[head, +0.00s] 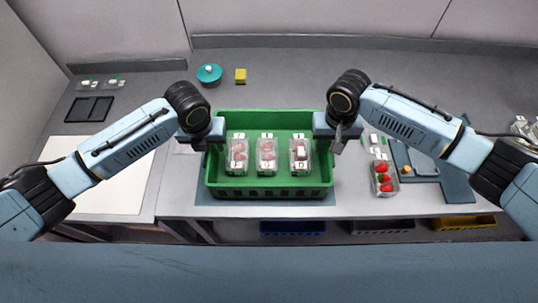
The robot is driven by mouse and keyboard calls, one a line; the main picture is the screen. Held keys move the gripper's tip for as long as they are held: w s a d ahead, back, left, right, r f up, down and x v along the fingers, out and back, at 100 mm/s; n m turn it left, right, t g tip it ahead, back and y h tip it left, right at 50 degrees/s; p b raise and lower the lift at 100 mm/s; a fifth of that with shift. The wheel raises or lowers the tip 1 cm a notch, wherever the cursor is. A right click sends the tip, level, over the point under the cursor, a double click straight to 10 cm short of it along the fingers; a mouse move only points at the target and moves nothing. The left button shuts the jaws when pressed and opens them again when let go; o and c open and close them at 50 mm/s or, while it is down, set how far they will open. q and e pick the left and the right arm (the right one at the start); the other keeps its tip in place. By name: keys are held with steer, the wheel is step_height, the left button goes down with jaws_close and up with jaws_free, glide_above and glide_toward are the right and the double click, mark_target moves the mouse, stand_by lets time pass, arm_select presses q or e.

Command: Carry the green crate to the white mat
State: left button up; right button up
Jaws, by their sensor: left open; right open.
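The green crate (268,188) stands on the worktop in the middle, near the front edge. Several clear punnets with red berries stand in a row inside it. The white mat (118,194) lies flat to the left of the crate, partly behind my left arm. My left gripper (208,142) is open at the crate's left side wall, close to the rim. My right gripper (330,136) is open at the crate's right side wall, close to the rim. I cannot tell whether either one touches the crate, as their fingertips are partly hidden.
A punnet of strawberries (384,178) stands right of the crate, beside a blue scale-like device (422,163). A teal round container (209,74) and a yellow block (240,75) stand at the back. A black tray (89,108) lies back left. Coloured bins sit below the front edge.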

arm_select(q)
steer(key=shift+f, duration=0.15)
arm_select(e)
steer(key=shift+f, duration=0.1)
arm_select(q)
steer(key=shift+c, duration=0.3)
arm_select(e)
steer(key=shift+c, duration=0.3)
arm_select(q)
jaws_close()
arm_select(e)
jaws_close()
